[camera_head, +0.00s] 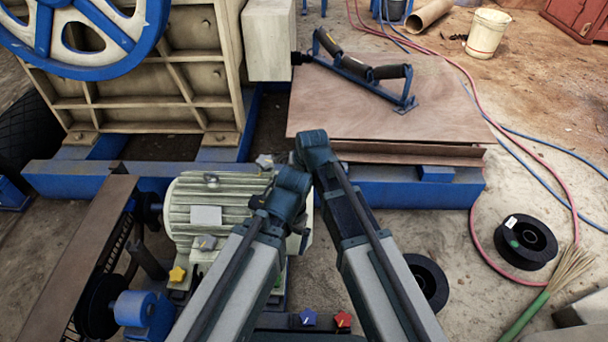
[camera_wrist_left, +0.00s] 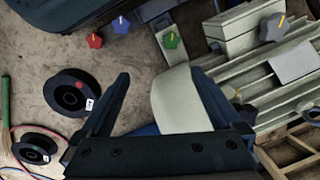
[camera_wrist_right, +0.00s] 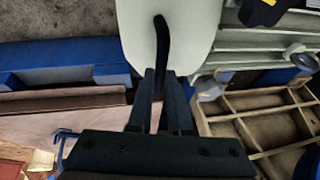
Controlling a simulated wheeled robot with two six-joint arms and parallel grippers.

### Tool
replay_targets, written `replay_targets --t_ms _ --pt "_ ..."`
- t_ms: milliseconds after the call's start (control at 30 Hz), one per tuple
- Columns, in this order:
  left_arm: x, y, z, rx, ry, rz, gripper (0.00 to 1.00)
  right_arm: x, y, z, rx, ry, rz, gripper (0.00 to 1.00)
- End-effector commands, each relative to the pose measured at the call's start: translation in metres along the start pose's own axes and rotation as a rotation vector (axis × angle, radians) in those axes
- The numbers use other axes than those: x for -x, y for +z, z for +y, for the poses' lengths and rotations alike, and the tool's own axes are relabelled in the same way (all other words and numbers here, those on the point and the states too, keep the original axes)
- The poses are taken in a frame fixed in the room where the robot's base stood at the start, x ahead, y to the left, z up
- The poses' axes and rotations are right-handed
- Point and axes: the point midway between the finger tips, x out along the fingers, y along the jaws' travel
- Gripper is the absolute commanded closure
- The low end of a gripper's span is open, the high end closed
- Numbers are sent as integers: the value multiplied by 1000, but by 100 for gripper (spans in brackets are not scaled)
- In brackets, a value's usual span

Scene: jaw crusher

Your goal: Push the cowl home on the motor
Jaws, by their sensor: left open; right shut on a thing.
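The motor (camera_head: 190,222) is a pale, ribbed body on the floor-level frame; my arms cover its right end in the head view. The cowl (camera_wrist_left: 180,102) is a smooth cream cover at the end of the ribbed motor (camera_wrist_left: 262,88). In the right wrist view the cowl (camera_wrist_right: 190,30) has a dark curved handle (camera_wrist_right: 161,32) on its face. My right gripper (camera_wrist_right: 160,75) is shut on this handle. My left gripper (camera_wrist_left: 160,75) is open, its fingers apart near the cowl's edge. Whether a gap remains between cowl and motor, I cannot tell.
Star knobs surround the motor, including a yellow one (camera_head: 177,274); a blue knob (camera_head: 308,317) and a red knob (camera_head: 343,319) sit in front. The crusher's blue flywheel (camera_head: 135,50) is behind left. A brown plate (camera_head: 400,115) lies behind. A black spool (camera_head: 527,242) is right.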

Motion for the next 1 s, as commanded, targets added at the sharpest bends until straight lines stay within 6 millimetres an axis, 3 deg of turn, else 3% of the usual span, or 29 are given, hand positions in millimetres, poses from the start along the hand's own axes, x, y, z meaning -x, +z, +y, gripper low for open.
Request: replay_targets --t_ms 133,167,300,733,1000 --pt "0 0 0 0 0 0 1 -1 1 -6 0 -13 -2 100" --pt "0 0 0 0 0 0 1 -1 1 -6 1 -14 -2 79" --pt "0 0 0 0 0 0 1 -1 1 -6 1 -12 -1 54" --pt "5 0 0 1 0 0 1 5 0 -4 1 -8 -1 53" --pt "31 2 -4 5 -3 -2 1 34 -1 -4 1 -7 -1 53"
